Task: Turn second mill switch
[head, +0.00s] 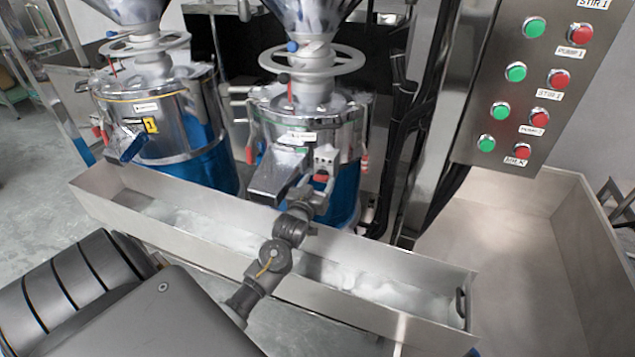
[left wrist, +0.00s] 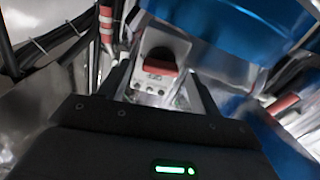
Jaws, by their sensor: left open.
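The second mill (head: 305,130) is the right-hand steel mill, with a blue lower body and a spout. On its front is a small grey switch plate (head: 326,157) with a red switch knob (head: 321,177). In the left wrist view the switch plate (left wrist: 165,45) and the red knob (left wrist: 159,68) face me, between the fingers. My left gripper (head: 318,186) is open, close in front of the switch. Its two fingers also show in the left wrist view (left wrist: 160,88), one on each side below the knob. I cannot tell whether they touch it. My right gripper is not in view.
A long steel trough (head: 390,262) with white material runs below the mills, under my left arm. The first mill (head: 150,115) stands at left. A control panel (head: 530,85) with green and red buttons hangs at upper right, above a large steel bin (head: 520,270).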

